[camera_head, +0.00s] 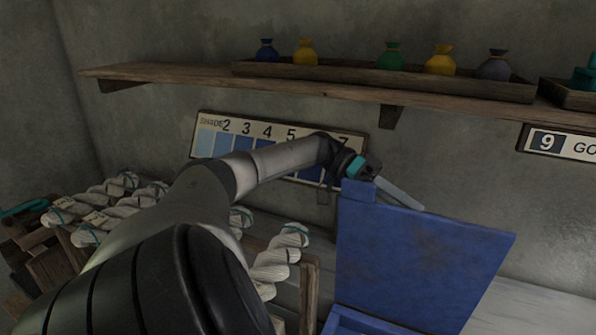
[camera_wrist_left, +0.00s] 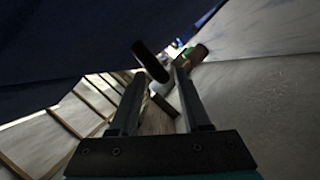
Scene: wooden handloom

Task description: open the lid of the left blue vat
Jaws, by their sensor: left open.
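The blue vat's lid (camera_head: 420,255) stands raised, close to upright, above the blue vat rim (camera_head: 365,322) at the bottom of the head view. A small blue block (camera_head: 357,190) sits at its upper left corner. My left gripper (camera_head: 400,195) is at the lid's top edge, with one pale finger showing and the rest partly hidden behind the lid. In the left wrist view the two fingers (camera_wrist_left: 160,80) are apart with nothing clearly held between them. The dark blue lid (camera_wrist_left: 60,45) fills the upper left there. I cannot tell whether they touch. My right gripper is not in view.
White twisted yarn skeins (camera_head: 280,255) hang on wooden racks left of the vat. A shade chart (camera_head: 215,120) is on the wall behind my arm. A wooden shelf (camera_head: 180,73) with coloured pouches runs above. Wall and a pale ledge lie right of the lid.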

